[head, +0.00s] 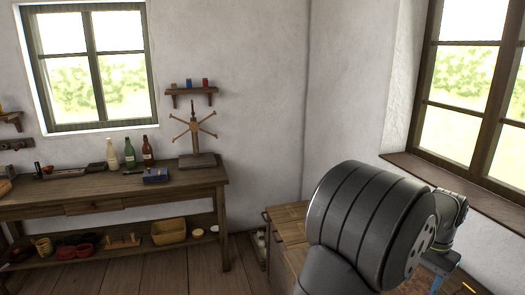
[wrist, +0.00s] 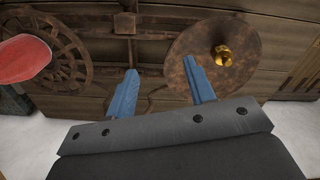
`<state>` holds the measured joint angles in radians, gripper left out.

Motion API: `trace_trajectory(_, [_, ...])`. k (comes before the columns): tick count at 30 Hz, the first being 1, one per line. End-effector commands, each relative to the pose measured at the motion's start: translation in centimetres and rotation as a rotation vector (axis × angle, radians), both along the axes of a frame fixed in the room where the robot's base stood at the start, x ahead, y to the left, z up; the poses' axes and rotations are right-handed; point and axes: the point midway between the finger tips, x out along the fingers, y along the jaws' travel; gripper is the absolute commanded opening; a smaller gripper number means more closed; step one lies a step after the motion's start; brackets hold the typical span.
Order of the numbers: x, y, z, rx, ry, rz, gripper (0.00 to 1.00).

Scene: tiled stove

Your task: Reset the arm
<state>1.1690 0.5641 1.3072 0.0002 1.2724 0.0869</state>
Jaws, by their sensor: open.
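My gripper shows in the wrist view (wrist: 162,88) with its two blue fingers apart and nothing between them. Behind the fingers is a dark plank surface with a rusty round disc (wrist: 187,62) bearing a brass knob, and a rusty spoked wheel (wrist: 72,48) to the left. The gap to these cannot be told. In the head view my arm fills the lower right, and only a small blue part of the gripper shows at the bottom edge.
A wooden cabinet top (head: 290,222) lies beside my arm. A window sill (head: 465,182) runs along the right. A red rounded thing (wrist: 22,60) shows at the wrist view's left edge.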

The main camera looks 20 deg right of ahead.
Motion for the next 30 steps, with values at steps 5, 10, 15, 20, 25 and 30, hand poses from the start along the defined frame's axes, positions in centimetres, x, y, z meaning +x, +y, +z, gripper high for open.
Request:
trace_trajectory(5, [0.5,2.6,-2.5,0.001,0.0,0.001,0.49])
trace_trajectory(10, [0.9,5.1,-4.8,0.0,0.0,0.001,0.49])
trace_trajectory(15, [0.9,7.8,-7.0,0.001,0.001,0.0,0.49])
trace_trajectory(20, [0.8,10.3,-8.9,0.0,0.0,0.001,0.49])
trace_trajectory(25, [0.6,12.9,-11.0,0.001,0.001,0.001,0.49])
trace_trajectory(30, [0.5,12.8,-14.5,0.003,0.002,-0.001,0.49])
